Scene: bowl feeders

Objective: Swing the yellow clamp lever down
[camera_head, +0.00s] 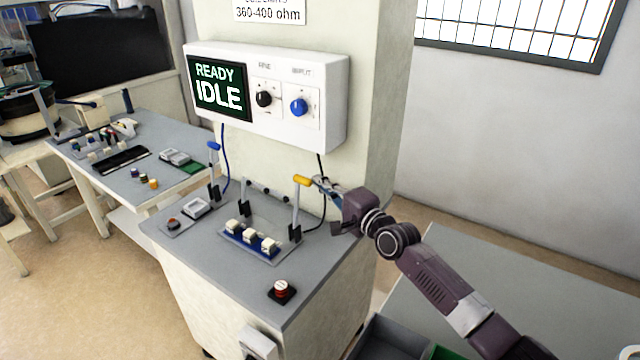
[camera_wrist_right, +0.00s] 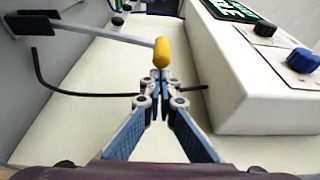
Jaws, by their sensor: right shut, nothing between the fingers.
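The yellow clamp lever stands upright at the right of the fixture on the grey cabinet top, its yellow grip (camera_head: 302,180) at the upper end of a grey arm (camera_head: 296,212). My right gripper (camera_head: 318,181) is shut and empty, just right of the grip at about its height. In the right wrist view the closed fingertips (camera_wrist_right: 160,76) point at the yellow grip (camera_wrist_right: 162,53), just short of it or touching it; I cannot tell which. My left gripper is not in view.
Several white blocks on a blue strip (camera_head: 252,245) sit below the lever. A red button (camera_head: 281,287) is at the cabinet's front. A blue-tipped lever (camera_head: 214,147) stands at left. The white control box (camera_head: 322,97) reads READY IDLE and overhangs behind. A black cable (camera_head: 323,205) hangs beside the lever.

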